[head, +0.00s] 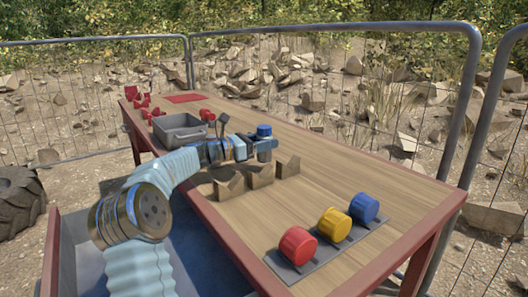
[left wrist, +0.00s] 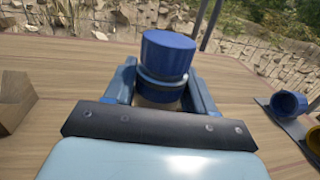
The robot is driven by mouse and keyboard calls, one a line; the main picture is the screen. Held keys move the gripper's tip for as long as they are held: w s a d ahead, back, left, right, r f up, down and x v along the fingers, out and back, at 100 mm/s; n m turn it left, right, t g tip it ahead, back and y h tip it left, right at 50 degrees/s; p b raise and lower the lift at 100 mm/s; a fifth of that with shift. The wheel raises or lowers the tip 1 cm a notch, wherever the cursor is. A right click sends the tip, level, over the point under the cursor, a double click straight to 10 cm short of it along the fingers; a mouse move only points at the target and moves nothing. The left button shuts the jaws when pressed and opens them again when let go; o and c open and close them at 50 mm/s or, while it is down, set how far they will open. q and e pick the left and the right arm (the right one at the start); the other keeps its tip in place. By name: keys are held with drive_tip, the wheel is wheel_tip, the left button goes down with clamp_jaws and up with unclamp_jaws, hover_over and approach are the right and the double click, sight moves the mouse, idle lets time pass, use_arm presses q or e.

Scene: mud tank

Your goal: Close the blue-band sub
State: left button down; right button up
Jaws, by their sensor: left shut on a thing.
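My left gripper (head: 264,146) is over the far middle of the table, shut on an upright blue cylinder (head: 264,131). In the left wrist view the same blue cylinder (left wrist: 168,52) stands between the two fingers (left wrist: 162,92), with a dark ring around its middle. Its lower end is partly hidden by my gripper, and I cannot tell whether it touches the table. Another blue cylinder (head: 364,207) lies tilted on a grey plate (head: 333,254), beside a yellow one (head: 334,225) and a red one (head: 298,245). My right gripper is not in view.
Three notched wooden blocks (head: 260,176) stand in a row close to my left gripper. A grey tray (head: 180,131) and several red pieces (head: 140,101) are at the table's far end. A wire fence (head: 455,130) runs behind.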

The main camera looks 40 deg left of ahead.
use_arm(q)
drive_tip(key=shift+w+a+f, duration=0.1)
drive_tip(key=shift+f, duration=1.55)
drive_tip(key=shift+f, duration=0.1)
drive_tip(key=shift+c, duration=1.9)
unclamp_jaws()
drive_tip(key=shift+f, duration=0.1)
drive_tip(key=shift+a, duration=0.1)
drive_tip(key=b+v, duration=0.2)
drive_tip(key=v, duration=1)
